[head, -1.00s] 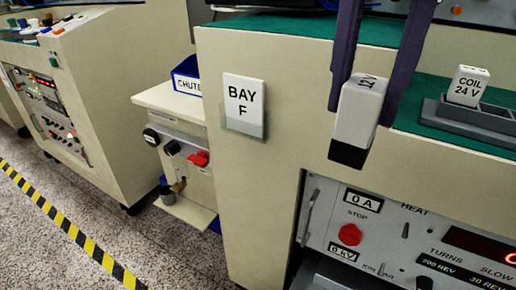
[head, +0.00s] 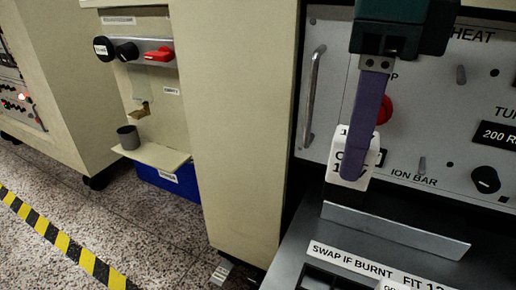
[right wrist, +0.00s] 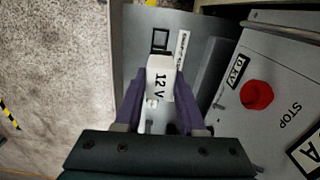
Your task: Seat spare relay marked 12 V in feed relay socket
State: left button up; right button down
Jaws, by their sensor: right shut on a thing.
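My right gripper (head: 352,172) is shut on the white relay (head: 371,163), with a purple finger across its near face. The relay hangs upright above a grey shelf in front of the panel. In the right wrist view the relay (right wrist: 159,80) reads 12 V and sits between both fingers of the gripper (right wrist: 158,92). A square dark socket opening (right wrist: 160,39) shows on the shelf beyond it, apart from the relay. In the head view openings (head: 335,282) show at the bottom edge, partly cut off. Which one is the feed relay socket I cannot tell. My left gripper is not in view.
The grey shelf (head: 300,228) carries a label (head: 350,258) reading SWAP IF BURNT and a raised metal strip (head: 395,232). Behind are the panel's handle (head: 314,95), red STOP button (right wrist: 257,94) and black knob (head: 485,180). A cream post (head: 235,140) stands left.

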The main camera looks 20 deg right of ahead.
jog(key=shift+f, duration=0.7)
jog(key=shift+m, duration=0.3)
jog(key=shift+f+b, duration=5.2)
jog(key=shift+f, duration=4.5)
jog(key=shift+f, duration=0.2)
jog(key=c, duration=0.5)
grip_release()
notch_tip(320, 180, up, 12)
jog(key=p, duration=0.6)
jog(key=shift+r, duration=0.25)
